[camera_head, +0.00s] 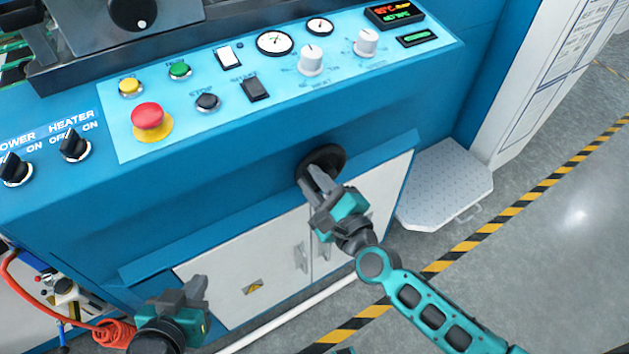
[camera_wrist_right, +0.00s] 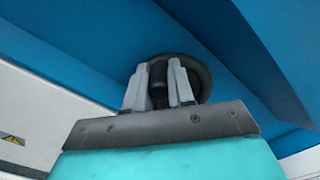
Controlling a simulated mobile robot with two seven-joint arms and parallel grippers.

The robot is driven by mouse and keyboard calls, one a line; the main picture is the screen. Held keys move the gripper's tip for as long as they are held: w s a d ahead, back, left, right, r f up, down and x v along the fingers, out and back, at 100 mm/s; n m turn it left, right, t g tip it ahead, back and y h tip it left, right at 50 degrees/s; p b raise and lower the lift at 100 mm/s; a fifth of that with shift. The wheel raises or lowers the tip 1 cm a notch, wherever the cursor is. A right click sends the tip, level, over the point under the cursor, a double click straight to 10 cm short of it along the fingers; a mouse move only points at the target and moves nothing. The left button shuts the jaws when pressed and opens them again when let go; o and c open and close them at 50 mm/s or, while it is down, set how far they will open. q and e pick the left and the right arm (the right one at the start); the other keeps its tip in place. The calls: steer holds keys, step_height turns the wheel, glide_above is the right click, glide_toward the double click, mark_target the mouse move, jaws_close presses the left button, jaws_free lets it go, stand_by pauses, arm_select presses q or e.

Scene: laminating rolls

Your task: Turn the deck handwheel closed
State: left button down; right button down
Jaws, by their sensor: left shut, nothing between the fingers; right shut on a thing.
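The deck handwheel (camera_head: 323,157) is a small black wheel on the front of the blue machine, below the control panel. My right gripper (camera_head: 311,174) is at the wheel, with its fingers shut on it. In the right wrist view my right gripper (camera_wrist_right: 159,84) has its grey fingers on either side of a black part of the handwheel (camera_wrist_right: 203,75), and the round rim shows behind them. The wheel is partly hidden by the fingers. My left gripper (camera_head: 196,289) is shut and empty at the lower left, in front of the white cabinet doors, away from the wheel.
The sloped control panel (camera_head: 225,115) carries a red emergency button (camera_head: 148,117), gauges and knobs above the wheel. White cabinet doors (camera_head: 262,267) with handles lie below. A white step (camera_head: 447,184) stands at the right.

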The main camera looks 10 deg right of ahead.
steer(key=c, duration=1)
jaws_free()
steer(key=shift+o, duration=0.2)
steer(key=v, duration=1.3)
